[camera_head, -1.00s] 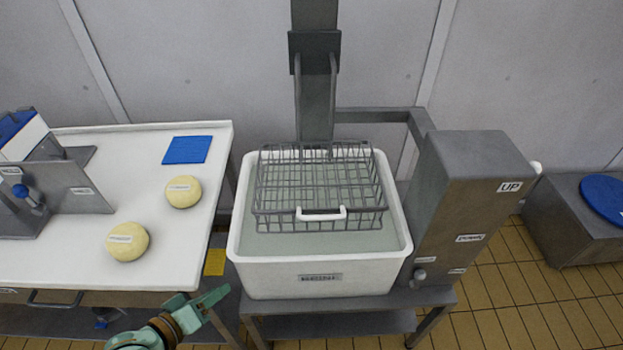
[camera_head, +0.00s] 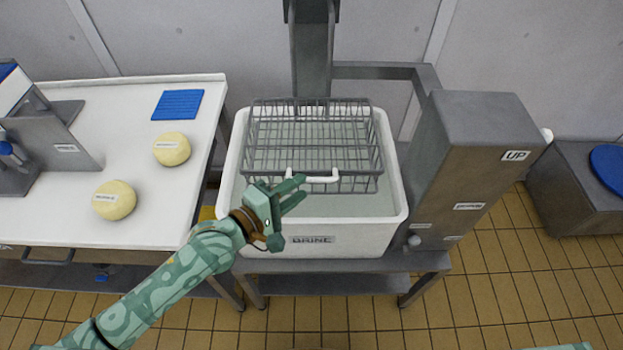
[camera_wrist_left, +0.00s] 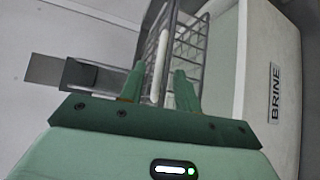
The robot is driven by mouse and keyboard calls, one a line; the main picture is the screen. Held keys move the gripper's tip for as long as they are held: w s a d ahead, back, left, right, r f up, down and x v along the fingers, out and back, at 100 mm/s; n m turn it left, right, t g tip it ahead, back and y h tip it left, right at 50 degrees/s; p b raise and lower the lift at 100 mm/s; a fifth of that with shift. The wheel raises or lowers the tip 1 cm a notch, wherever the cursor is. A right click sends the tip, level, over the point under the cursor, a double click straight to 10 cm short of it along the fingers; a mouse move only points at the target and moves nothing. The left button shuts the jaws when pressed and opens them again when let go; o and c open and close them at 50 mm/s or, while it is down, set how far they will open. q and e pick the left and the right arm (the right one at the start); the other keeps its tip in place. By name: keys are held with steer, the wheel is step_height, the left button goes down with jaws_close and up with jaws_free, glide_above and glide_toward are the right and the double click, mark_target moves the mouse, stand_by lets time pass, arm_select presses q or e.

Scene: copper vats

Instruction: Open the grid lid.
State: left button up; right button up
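My left gripper (camera_head: 298,191) is open at the left end of the handle, over the tub's front part. In the left wrist view the white handle (camera_wrist_left: 161,62) appears between the two spread fingers of my left gripper (camera_wrist_left: 160,84); I cannot tell whether they touch it. My right gripper is not in view; only a green sliver of my own body shows at the bottom right.
A grey column with UP and DOWN labels (camera_head: 478,170) stands right of the tub. On the left is a white table (camera_head: 140,200) with two yellow cheeses and a blue mat (camera_head: 177,105). A grey post (camera_head: 311,60) rises behind the tub.

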mark_target(311, 180)
arm_select(q)
steer(key=x, duration=0.5)
steer(key=shift+b, duration=0.4)
